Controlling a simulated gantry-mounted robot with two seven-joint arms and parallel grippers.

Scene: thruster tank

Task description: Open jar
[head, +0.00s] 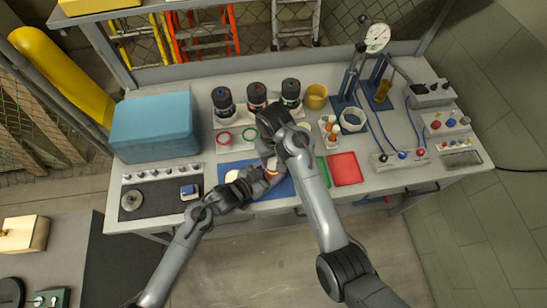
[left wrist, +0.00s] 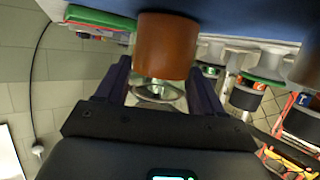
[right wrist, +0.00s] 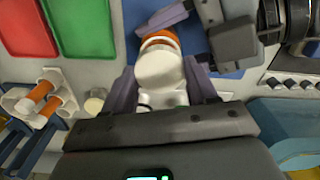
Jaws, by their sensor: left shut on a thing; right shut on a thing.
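The jar (head: 272,167), with an orange-brown body and a white top, is over the blue mat (head: 284,188) at the bench's front. My left gripper (head: 263,180) comes from the front left and is shut on the brown body (left wrist: 165,45); clear glass shows at the near end in the left wrist view. My right gripper (head: 274,155) comes from above and is shut on the white lid (right wrist: 160,68), with an orange part (right wrist: 160,38) beyond it. The right arm partly covers the jar in the head view. I cannot tell whether the lid is loose.
A pale round disc (head: 232,176) lies on the mat, left of the jar. A red tray (head: 345,169) and a rack with white-and-orange pieces (head: 330,128) stand to the right. Several dark-topped jars (head: 257,96) stand behind. A blue box (head: 152,127) is at the left.

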